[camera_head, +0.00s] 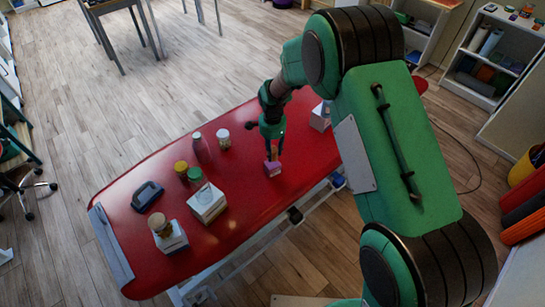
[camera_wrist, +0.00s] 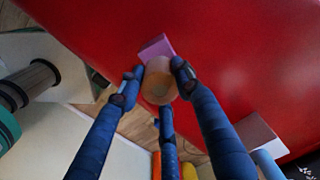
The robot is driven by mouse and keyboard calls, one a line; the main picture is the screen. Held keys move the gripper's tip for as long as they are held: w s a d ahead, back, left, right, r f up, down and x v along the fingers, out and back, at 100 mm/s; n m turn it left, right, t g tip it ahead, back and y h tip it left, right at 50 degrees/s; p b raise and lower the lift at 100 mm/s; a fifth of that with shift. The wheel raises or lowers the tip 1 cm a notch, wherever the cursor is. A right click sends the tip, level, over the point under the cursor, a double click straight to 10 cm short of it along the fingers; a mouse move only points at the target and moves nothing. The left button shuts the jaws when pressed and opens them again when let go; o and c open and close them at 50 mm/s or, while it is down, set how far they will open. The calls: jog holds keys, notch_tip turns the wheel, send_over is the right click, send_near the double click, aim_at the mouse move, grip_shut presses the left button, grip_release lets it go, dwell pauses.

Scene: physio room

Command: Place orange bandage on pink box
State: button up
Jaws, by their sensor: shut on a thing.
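The orange bandage (camera_wrist: 160,82) is a round tan-orange roll in the wrist view, held between the fingers of my gripper (camera_wrist: 152,80). The pink box (camera_wrist: 155,47) shows just beyond the roll and is partly hidden by it. In the head view my gripper (camera_head: 273,150) points down at the pink box (camera_head: 272,170), which sits near the long edge of the red treatment table (camera_head: 255,195). The roll is hardly visible there. I cannot tell whether the roll touches the box.
On the table stand a white box (camera_head: 207,203), a dark tray-like item (camera_head: 147,196), jars with yellow (camera_head: 181,167) and green lids, a dark pink bottle (camera_head: 200,147), a clear jar (camera_head: 223,139) and a box with a jar on top (camera_head: 170,238). Another white box (camera_head: 320,117) stands right.

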aim_at(273, 149)
jog(key=shift+f, duration=0.1)
jog(key=shift+f+b, duration=0.5)
jog(key=shift+f, duration=1.2)
jog(key=shift+f, duration=0.15)
jog(key=o, duration=1.1)
notch_tip(273, 149, up, 12)
jog(key=shift+r+p, duration=0.15)
jog(key=shift+p, duration=1.05)
